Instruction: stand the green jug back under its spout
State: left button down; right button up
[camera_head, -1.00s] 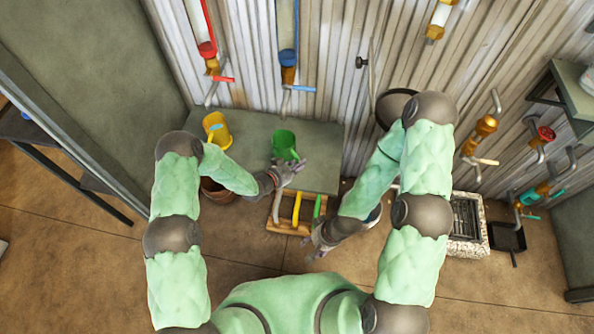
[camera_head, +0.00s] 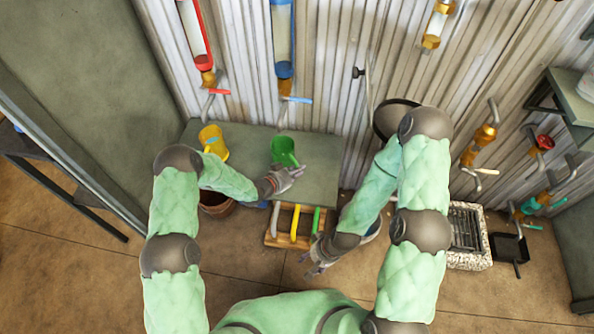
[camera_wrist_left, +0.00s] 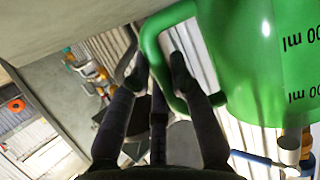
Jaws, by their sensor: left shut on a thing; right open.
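The green jug (camera_head: 283,149) is at the back of the grey-green bench (camera_head: 318,190), close below the blue-banded tube's spout (camera_head: 283,116). My left gripper (camera_head: 294,172) is shut on its handle from the front right. In the left wrist view the jug's handle (camera_wrist_left: 150,42) runs between my left fingertips (camera_wrist_left: 158,72), and its marked wall fills the upper right. The jug looks roughly upright; I cannot tell whether its base touches the bench. My right gripper (camera_head: 314,264) is open and empty in front of the bench, low and right of the wooden rack.
A yellow jug (camera_head: 213,143) stands on the bench to the left, near the red tube's spout (camera_head: 208,104). A wooden rack (camera_head: 282,239) with coloured bars is in front of the bench. A dark round basin (camera_head: 394,116) and a pale stone grate (camera_head: 468,238) are to the right.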

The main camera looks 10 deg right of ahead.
pick_arm(q)
jog(key=shift+f+b, duration=0.35)
jog(key=shift+f, duration=0.05)
dwell(0.4)
jog(key=c, duration=1)
grip_release()
jog(key=shift+c, duration=0.2)
jog(key=v, duration=1.2)
jog(key=s+a+n+g+y+p, duration=0.2)
jog(key=s+a+n, duration=0.1)
jog(key=s, duration=0.5)
jog(key=s+a+n+g+y+p, duration=0.2)
jog(key=s+a+n+g+p, duration=0.1)
jog(key=s, duration=0.6)
jog(key=s+a+f+n+g+y+p, duration=0.1)
jog(key=s+a+n+g+y+p, duration=0.1)
jog(key=s+n, duration=0.4)
jog(key=s+a+g, duration=0.1)
jog(key=s+a, duration=0.1)
jog(key=s, duration=0.1)
jog(key=shift+s+a+n+y, duration=0.2)
jog(key=shift+a+n+y, duration=0.15)
jog(key=shift+n+y, duration=0.05)
